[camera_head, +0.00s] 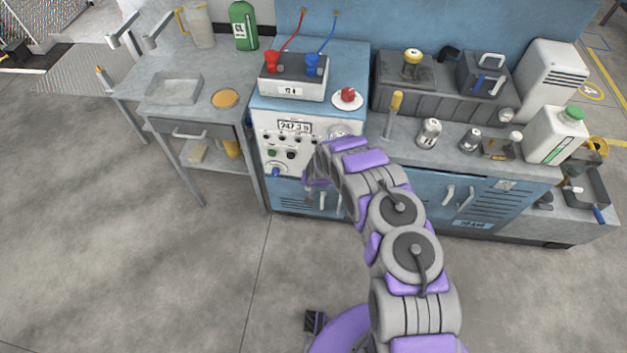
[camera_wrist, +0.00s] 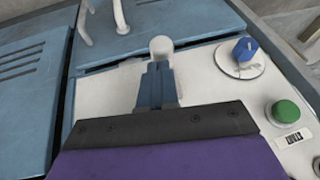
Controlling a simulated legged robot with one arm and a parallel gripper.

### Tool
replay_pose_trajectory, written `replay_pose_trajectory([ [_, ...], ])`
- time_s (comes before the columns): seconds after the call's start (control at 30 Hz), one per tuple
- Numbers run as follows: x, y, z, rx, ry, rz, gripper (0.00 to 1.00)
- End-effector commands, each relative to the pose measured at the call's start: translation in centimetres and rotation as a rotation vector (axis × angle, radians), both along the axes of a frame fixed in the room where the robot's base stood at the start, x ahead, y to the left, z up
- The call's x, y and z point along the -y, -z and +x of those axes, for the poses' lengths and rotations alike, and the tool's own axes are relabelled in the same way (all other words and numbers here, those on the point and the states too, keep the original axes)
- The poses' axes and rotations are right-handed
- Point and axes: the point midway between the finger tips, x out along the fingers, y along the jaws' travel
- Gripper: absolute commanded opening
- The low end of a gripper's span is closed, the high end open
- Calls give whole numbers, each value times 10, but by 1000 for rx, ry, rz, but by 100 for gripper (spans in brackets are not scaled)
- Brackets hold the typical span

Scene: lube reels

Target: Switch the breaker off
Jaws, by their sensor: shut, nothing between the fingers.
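A white control panel (camera_head: 276,134) is on the front of the cabinet left of centre in the head view. In the wrist view, a white round-ended knob (camera_wrist: 161,46) stands at the panel's edge. It may be the breaker's handle, but I cannot tell its position. My gripper (camera_wrist: 157,72) is shut and empty, with its fingertips right by this knob; touching or apart is unclear. In the head view my arm hides the right part of the panel, and the fingertips cannot be made out.
A blue rotary knob (camera_wrist: 243,50) and a green START button (camera_wrist: 286,112) are on the panel near my gripper. Blue cabinet doors (camera_wrist: 34,65) with handles adjoin it. A red button (camera_head: 348,95) is on top. The floor (camera_head: 120,270) in front is clear.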

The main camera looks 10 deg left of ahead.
Motion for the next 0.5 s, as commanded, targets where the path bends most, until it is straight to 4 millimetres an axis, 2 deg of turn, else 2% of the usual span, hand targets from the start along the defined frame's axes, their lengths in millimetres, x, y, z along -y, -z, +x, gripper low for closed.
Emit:
replay_pose_trajectory([
  [0.2, 1, 6, -6, 142, 0, -4, 0],
  [0.5, -1, 15, -9, 262, -1, -9, 0],
])
